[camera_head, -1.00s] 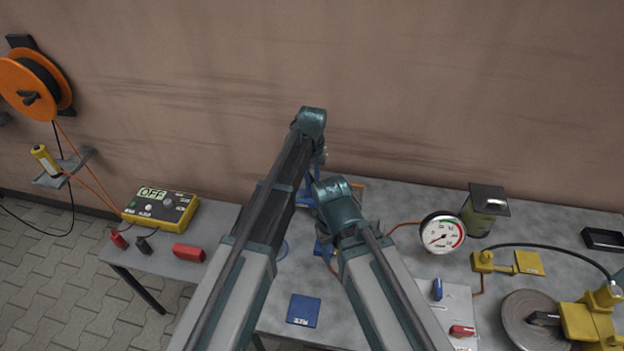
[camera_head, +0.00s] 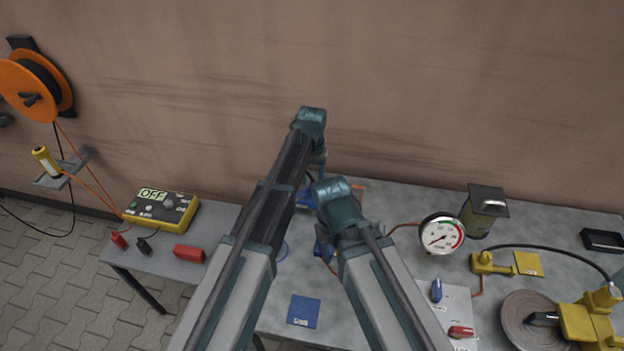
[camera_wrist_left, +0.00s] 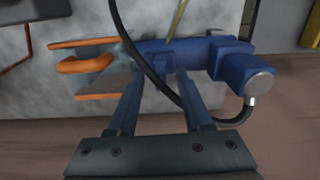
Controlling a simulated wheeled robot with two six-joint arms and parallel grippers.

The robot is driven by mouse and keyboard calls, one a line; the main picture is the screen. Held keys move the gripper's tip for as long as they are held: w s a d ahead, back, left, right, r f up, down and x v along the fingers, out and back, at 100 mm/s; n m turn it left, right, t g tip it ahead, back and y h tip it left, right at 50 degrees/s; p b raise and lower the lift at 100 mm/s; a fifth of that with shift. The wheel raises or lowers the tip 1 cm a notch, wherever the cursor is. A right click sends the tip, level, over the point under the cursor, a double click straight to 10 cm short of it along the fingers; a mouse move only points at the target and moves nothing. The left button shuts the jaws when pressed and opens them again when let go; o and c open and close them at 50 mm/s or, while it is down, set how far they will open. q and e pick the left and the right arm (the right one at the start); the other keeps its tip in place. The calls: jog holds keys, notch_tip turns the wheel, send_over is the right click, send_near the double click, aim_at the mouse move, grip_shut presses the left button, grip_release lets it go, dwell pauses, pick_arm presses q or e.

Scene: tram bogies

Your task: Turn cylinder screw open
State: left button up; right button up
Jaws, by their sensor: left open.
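In the left wrist view, my left gripper (camera_wrist_left: 160,80) is open, its two fingers apart and pointing at a blue cylinder (camera_wrist_left: 170,50) that lies across the picture. The fingertips are close to its side; I cannot tell whether they touch. The cylinder has a thick blue right end (camera_wrist_left: 240,70) with a silver fitting (camera_wrist_left: 260,84) and an orange forked clamp (camera_wrist_left: 85,66) at its left. No screw can be made out clearly. In the head view, only blue bits (camera_head: 305,198) show between my arms, which hide the rest and both grippers.
A black hose (camera_wrist_left: 150,70) crosses in front of the cylinder. On the grey bench stand a pressure gauge (camera_head: 441,234), a lantern-like container (camera_head: 484,212), yellow tools (camera_head: 588,318), a blue card (camera_head: 303,310) and a yellow meter reading OFF (camera_head: 160,209). The bench's middle is mostly covered by my arms.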

notch_tip(320, 180, up, 13)
jog(key=p, duration=1.2)
jog(key=shift+p, duration=0.4)
